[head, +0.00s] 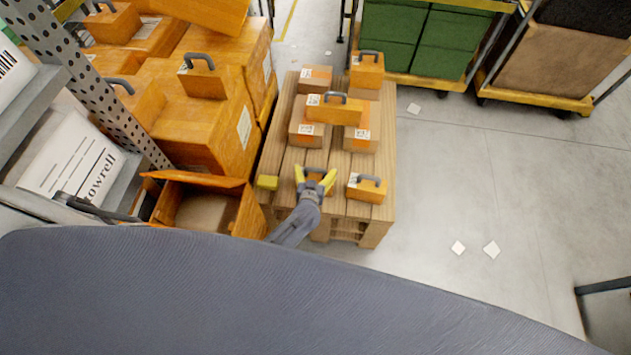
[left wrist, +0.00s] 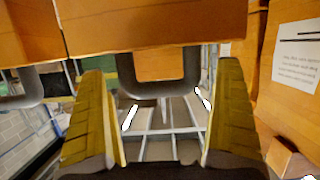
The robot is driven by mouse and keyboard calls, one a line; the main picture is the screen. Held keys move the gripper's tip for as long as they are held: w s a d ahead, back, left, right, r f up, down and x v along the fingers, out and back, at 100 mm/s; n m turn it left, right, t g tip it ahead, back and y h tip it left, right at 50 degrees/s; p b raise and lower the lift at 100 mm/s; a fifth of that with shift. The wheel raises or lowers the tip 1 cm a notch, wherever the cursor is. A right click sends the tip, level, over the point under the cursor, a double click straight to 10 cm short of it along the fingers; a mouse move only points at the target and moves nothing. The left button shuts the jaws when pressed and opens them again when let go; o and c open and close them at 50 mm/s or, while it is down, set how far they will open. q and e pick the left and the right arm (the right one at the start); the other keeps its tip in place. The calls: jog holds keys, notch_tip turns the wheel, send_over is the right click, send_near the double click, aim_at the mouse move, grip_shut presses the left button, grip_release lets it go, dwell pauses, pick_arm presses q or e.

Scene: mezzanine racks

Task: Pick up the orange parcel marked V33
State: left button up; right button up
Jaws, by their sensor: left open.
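Several orange parcels with grey handles sit on a wooden pallet (head: 287,135). One orange parcel (head: 334,113) lies across the boxes at the middle, one (head: 367,74) is at the back, and one (head: 365,190) is at the front right. Their labels are too small to read, so I cannot tell which is V33. My left gripper (head: 315,178) is open over the front of the pallet, left of the front-right parcel. In the left wrist view, a grey handle (left wrist: 158,95) under an orange surface (left wrist: 155,28) shows between the open fingers. My right gripper is not in view.
Large orange boxes (head: 205,125) are stacked left of the pallet, with an open orange box (head: 243,212) in front. A perforated rack post (head: 85,75) stands at the left. Carts with green boxes (head: 420,40) stand behind. The floor (head: 470,170) to the right is mostly clear.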

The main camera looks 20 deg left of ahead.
pick_arm(q)
jog(key=shift+w+f, duration=0.1)
jog(key=shift+w, duration=0.1)
jog(key=c, duration=1.4)
jog(key=shift+c, duration=0.8)
jog(key=shift+r, duration=0.2)
